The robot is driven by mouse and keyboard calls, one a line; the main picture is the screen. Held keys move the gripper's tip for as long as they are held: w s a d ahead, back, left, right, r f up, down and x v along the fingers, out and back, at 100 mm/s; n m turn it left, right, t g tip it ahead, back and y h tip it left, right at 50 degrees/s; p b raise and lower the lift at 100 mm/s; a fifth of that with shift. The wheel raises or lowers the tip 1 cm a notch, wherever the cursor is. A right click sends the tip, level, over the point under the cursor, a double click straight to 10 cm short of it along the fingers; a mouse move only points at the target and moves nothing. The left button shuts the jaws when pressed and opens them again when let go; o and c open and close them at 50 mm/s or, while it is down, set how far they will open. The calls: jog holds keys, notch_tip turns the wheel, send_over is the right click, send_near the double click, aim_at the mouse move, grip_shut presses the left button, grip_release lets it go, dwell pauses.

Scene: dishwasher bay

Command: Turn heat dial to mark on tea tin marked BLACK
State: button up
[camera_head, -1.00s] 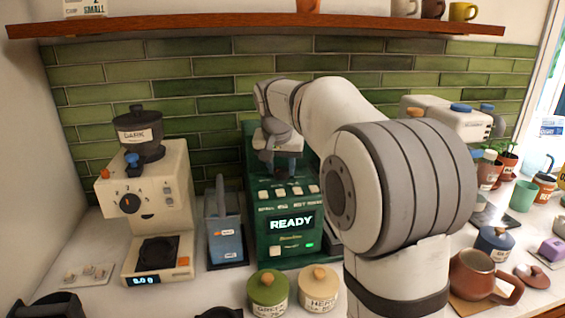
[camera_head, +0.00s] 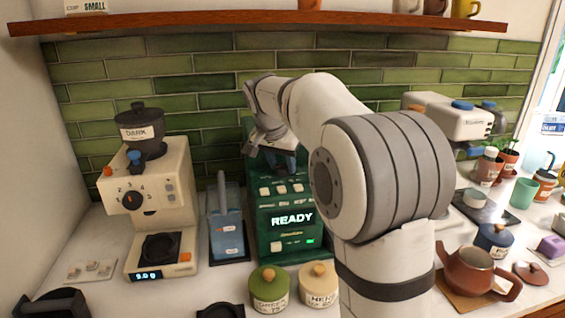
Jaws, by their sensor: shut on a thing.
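My gripper (camera_head: 284,163) is at the upper front of the green machine (camera_head: 262,232), whose screen says READY. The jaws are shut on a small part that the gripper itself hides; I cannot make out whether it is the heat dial. No dial mark can be read there. A tin with a green lid (camera_head: 268,284) and one with a cream lid (camera_head: 319,287) stand in front of the machine. The green-lidded one seems to read GREEN and the cream-lidded one HERB. A blue-lidded tin (camera_head: 494,241) stands at the right; its label is too small to read.
A cream grinder (camera_head: 172,185) with a numbered dial stands at the left, with a blue box (camera_head: 226,233) between it and the machine. A brown teapot (camera_head: 470,270) is at the right front. A wooden shelf (camera_head: 260,22) runs above.

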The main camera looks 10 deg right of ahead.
jog(key=o, duration=1)
jog(key=shift+r, duration=0.1)
jog(key=v, duration=0.7)
jog(key=shift+s+a+r, duration=0.1)
jog(key=shift+s+r, duration=0.05)
jog(key=shift+r, duration=0.15)
jog(key=s+f+n, duration=0.1)
jog(key=s+f, duration=0.1)
jog(key=s, duration=0.2)
jog(key=s+d+f+n, duration=0.1)
jog(key=s+f, duration=0.1)
jog(key=s, duration=0.2)
jog(key=s+d+f+n+y, duration=0.1)
jog(key=s+f, duration=0.1)
jog(key=s, duration=0.2)
jog(key=shift+f+n, duration=0.25)
jog(key=shift+n, duration=0.05)
jog(key=s+f+n, duration=0.1)
jog(key=s+f, duration=0.3)
jog(key=s, duration=0.2)
jog(key=s+f+n+y, duration=0.1)
jog(key=s+f, duration=0.3)
jog(key=s, duration=0.1)
jog(key=s+f+n, duration=0.2)
jog(key=s+f, duration=0.3)
jog(key=s, duration=0.1)
jog(key=shift+s+d+f+g+y, duration=0.1)
jog(key=shift+s+d+g+y, duration=0.05)
jog(key=shift+s+g+y, duration=0.25)
jog(key=shift+c, duration=0.3)
